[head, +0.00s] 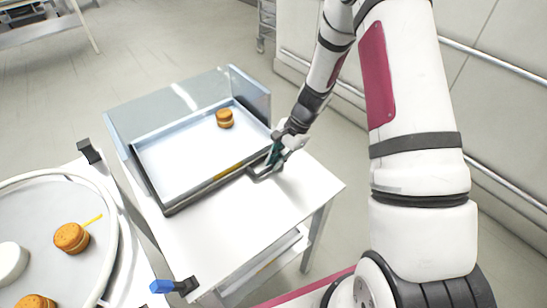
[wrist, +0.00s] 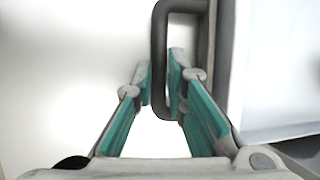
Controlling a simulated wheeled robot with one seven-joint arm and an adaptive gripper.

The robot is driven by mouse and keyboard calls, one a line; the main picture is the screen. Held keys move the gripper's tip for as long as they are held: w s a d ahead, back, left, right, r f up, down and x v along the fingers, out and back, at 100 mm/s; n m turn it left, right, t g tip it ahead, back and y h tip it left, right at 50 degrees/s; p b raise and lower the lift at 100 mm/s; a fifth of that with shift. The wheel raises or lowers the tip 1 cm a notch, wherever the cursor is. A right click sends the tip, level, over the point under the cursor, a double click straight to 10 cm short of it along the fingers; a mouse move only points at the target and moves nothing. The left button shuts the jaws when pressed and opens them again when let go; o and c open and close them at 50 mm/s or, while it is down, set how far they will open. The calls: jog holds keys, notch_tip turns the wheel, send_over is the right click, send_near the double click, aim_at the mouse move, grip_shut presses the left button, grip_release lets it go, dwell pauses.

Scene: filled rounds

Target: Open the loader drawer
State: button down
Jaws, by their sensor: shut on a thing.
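The loader drawer (head: 190,150) is a shallow pale tray with a dark front edge, standing out in front of its grey-blue housing (head: 165,100) on a white table. Its inside is visible, with one orange-brown round (head: 225,118) near the back right. My gripper (head: 274,158) is at the drawer's front, shut on the dark bar handle (head: 258,172). In the wrist view the handle (wrist: 159,45) runs between the teal fingers of my gripper (wrist: 160,85). The drawer's front wall shows at the right there. My fingers partly hide the handle in the head view.
A round grey tray (head: 50,205) with a pale rim holds several rounds at the lower left. Dark clamps (head: 88,150) sit at that table's edge. The white table top (head: 245,210) is bare in front of the drawer. A wall rail (head: 500,65) runs behind my arm.

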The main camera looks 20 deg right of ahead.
jog(key=s+d+p, duration=0.1)
jog(key=s+p, duration=0.1)
jog(key=s, duration=0.3)
jog(key=s+d+p, duration=0.2)
jog(key=s+p, duration=0.1)
jog(key=s, duration=0.2)
jog(key=s+d+p, duration=0.2)
jog(key=s, duration=0.3)
jog(key=shift+s+r, duration=0.15)
jog(key=shift+s, duration=0.1)
jog(key=shift+s+d+p, duration=0.25)
jog(key=shift+s+p, duration=0.25)
jog(key=shift+s, duration=0.2)
jog(key=c, duration=1.6)
grip_release()
jog(key=v, duration=1.1)
jog(key=shift+d+r, duration=0.2)
jog(key=shift+r, duration=0.15)
